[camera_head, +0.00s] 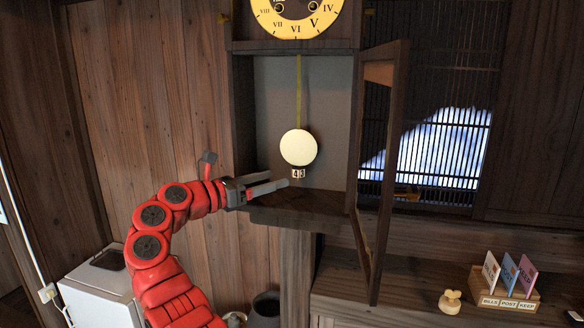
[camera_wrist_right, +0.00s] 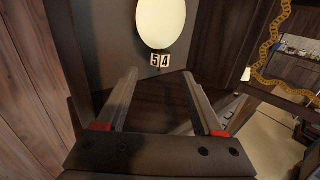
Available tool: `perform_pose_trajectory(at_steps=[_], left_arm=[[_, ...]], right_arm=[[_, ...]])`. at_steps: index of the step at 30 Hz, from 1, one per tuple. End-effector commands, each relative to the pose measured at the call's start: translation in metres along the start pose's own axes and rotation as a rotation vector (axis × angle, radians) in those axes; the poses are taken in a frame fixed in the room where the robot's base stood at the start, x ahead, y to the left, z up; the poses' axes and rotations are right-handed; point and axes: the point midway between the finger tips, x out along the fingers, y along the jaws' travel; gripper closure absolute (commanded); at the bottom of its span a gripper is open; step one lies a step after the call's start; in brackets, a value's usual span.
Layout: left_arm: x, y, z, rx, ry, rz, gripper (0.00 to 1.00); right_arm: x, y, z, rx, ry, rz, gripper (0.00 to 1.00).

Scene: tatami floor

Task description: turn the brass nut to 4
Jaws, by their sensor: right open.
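The clock's pendulum has a pale round bob (camera_head: 298,147), which also fills the top of the right wrist view (camera_wrist_right: 161,22). A small plate with two digits (camera_head: 298,174) sits just under the bob. The digits look like 43 in the head view and 54 in the right wrist view (camera_wrist_right: 160,61). I cannot make out a separate brass nut. My right gripper (camera_head: 280,180) reaches into the clock case from the left; its open, empty fingers (camera_wrist_right: 160,74) point toward the plate, just below and in front of it. My left gripper is out of view.
The case's glass door (camera_head: 380,160) stands open on the right. The yellow dial (camera_head: 297,18) is above. A pale key-like piece (camera_head: 450,302) and a card holder (camera_head: 504,298) stand on the lower right shelf. A white box (camera_head: 100,295) is lower left.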

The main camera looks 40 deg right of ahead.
Motion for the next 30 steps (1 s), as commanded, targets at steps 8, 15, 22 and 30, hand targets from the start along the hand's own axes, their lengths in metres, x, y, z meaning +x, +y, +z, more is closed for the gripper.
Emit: perform_pose_trajectory(at_steps=[8, 15, 22, 30], left_arm=[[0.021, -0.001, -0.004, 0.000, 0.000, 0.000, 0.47], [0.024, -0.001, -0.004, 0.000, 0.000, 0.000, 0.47], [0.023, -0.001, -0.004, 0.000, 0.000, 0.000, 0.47], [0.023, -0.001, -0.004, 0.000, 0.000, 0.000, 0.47]], right_arm=[[0.052, 0.000, 0.003, -0.001, -0.001, 0.000, 0.31], [0.067, 0.000, 0.000, 0.000, 0.000, 0.000, 0.31], [0.068, 0.000, 0.000, 0.000, 0.000, 0.000, 0.31], [0.067, 0.000, 0.000, 0.000, 0.000, 0.001, 0.80]])
